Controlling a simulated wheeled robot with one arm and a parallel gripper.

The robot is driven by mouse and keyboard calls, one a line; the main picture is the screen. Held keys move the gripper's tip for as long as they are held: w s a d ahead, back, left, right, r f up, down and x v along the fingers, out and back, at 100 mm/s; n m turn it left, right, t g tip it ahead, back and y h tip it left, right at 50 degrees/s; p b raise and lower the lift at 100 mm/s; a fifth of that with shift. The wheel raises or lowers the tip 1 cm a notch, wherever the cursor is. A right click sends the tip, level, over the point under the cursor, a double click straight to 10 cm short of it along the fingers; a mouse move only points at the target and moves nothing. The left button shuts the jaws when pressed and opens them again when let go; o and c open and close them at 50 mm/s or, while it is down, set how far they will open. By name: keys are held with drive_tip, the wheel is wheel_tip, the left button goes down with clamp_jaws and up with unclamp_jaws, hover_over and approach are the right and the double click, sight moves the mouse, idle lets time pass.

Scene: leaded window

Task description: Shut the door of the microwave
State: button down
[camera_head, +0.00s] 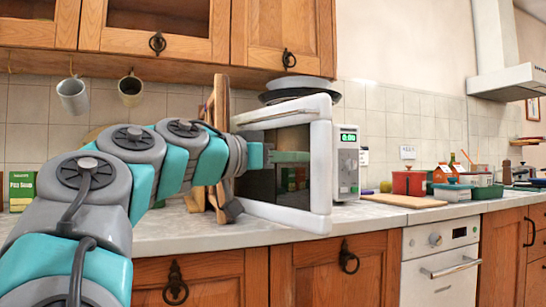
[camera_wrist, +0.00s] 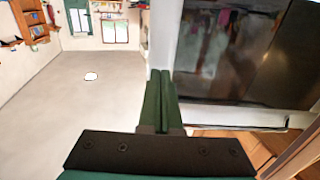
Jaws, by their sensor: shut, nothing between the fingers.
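The microwave (camera_head: 347,165) stands on the counter, its control panel and green display at the right. Its white-framed door (camera_head: 320,185) stands open, jutting out toward the front of the counter, with a dark glass pane. My gripper (camera_head: 305,157) reaches across the dark pane from the left, its tips close to the door's white upright edge. In the wrist view the two green fingers (camera_wrist: 160,75) are together and empty, with the door's white edge (camera_wrist: 162,35) just beyond and the dark pane (camera_wrist: 230,50) at the right. I cannot tell whether the fingertips touch the door.
A chopping board (camera_head: 405,200) and red pot (camera_head: 409,183) are to the right. Open floor (camera_wrist: 80,110) shows in the wrist view.

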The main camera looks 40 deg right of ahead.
drive_tip(key=shift+d, duration=1.2)
